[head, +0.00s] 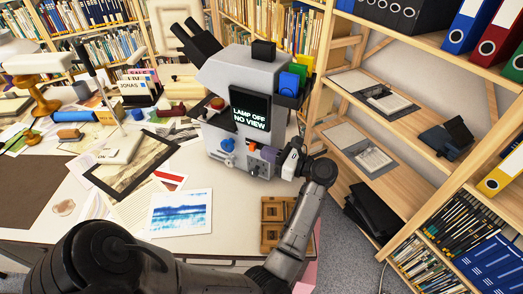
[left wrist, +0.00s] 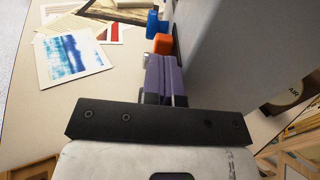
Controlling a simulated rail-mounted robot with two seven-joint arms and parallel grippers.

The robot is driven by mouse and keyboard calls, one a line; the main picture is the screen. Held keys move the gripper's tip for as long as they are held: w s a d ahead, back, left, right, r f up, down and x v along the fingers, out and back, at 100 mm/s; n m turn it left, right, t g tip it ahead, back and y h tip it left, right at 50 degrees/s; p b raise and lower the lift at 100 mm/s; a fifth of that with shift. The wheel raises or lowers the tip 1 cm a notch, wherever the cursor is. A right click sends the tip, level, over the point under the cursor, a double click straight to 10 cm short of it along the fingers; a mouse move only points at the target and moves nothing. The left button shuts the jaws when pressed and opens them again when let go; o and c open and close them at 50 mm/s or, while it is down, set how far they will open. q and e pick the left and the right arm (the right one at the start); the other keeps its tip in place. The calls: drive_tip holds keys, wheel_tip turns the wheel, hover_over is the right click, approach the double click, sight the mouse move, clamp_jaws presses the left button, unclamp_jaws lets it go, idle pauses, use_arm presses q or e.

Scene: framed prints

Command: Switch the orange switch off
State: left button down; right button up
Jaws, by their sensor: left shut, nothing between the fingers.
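A grey microscope-like machine (head: 247,82) stands on the table, its screen reading "LAMP OFF NO VIEW". The orange switch (left wrist: 162,43) shows in the left wrist view as a small orange block on the machine's side, just beyond my purple fingertips. In the head view it is very small (head: 252,147), on the lower front. My left gripper (head: 272,154) reaches in from the right, close to the machine's front, and its fingers also show in the left wrist view (left wrist: 161,72). They are shut and empty. I cannot tell whether they touch the switch. My right gripper is not in view.
A wooden box (head: 272,211) is near the table's edge. Shelves (head: 395,150) stand at the right.

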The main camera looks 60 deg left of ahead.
use_arm(q)
drive_tip(key=v, duration=1.1)
drive_tip(key=shift+w+d, duration=0.2)
drive_tip(key=shift+d, duration=0.05)
